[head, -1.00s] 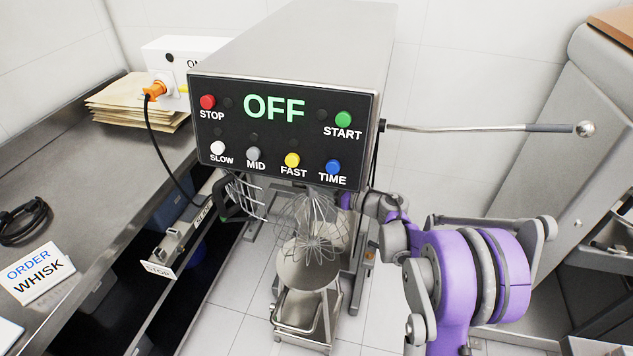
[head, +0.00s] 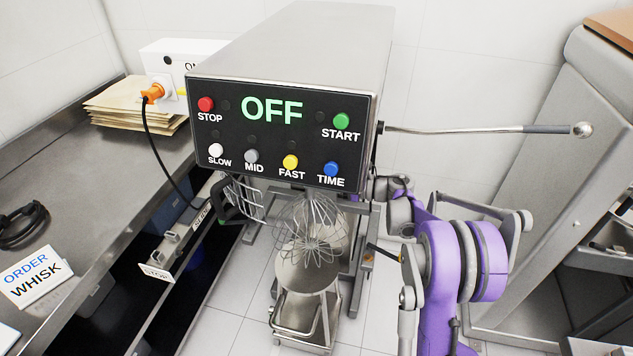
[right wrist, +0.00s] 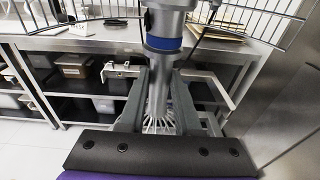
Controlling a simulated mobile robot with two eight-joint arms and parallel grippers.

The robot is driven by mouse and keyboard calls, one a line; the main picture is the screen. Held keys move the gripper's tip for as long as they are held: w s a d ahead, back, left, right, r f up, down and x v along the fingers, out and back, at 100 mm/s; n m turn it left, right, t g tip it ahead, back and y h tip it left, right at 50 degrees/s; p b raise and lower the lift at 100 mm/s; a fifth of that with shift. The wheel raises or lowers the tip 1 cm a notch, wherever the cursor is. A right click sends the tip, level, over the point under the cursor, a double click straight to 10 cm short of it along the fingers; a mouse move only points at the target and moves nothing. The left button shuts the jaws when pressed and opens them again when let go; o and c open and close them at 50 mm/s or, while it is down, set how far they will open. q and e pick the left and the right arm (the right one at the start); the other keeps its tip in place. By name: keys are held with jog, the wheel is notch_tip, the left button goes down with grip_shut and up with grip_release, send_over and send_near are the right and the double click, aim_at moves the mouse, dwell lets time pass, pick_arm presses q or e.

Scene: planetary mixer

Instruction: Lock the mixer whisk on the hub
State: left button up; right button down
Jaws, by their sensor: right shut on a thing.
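The wire whisk (head: 312,232) hangs under the mixer head (head: 280,135), above the bowl-shaped part below. In the right wrist view the whisk (right wrist: 158,100) stands upright between my right gripper's (right wrist: 160,105) two dark fingers, which are shut on its shank. The hub (right wrist: 165,25), a grey cylinder with a blue ring, is directly above the whisk. I cannot tell whether the whisk is locked. In the head view the right gripper is hidden behind the mixer's panel, and my purple right arm comes in from the right.
A wire guard (head: 243,197) hangs at the mixer's lower left. A long lever (head: 480,128) sticks out to the right above my arm. The counter (head: 110,185) at left holds an order sign (head: 35,275) and a black cable. The panel reads OFF.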

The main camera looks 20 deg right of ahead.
jog(key=n+g+y, duration=0.1)
jog(key=n+g, duration=0.1)
jog(key=g, duration=0.1)
jog(key=shift+w+d+n+y, duration=0.1)
jog(key=shift+w+n+y, duration=0.15)
jog(key=shift+n+y, duration=0.15)
pick_arm(q)
jog(key=shift+w+r, duration=0.25)
jog(key=shift+r, duration=0.15)
pick_arm(e)
jog(key=shift+g, duration=0.4)
jog(key=shift+w+n+g+y+p, duration=0.15)
jog(key=shift+n+g+y+p, duration=0.4)
jog(key=shift+n+g, duration=0.35)
jog(key=shift+w+n+g+p, duration=0.1)
jog(key=shift+n+g+p, duration=0.3)
jog(key=shift+g, duration=0.5)
jog(key=c, duration=0.6)
grip_release()
jog(key=shift+f, duration=0.15)
jog(key=shift+o, duration=0.4)
pick_arm(q)
jog(key=shift+w+r, duration=0.3)
jog(key=shift+r, duration=0.5)
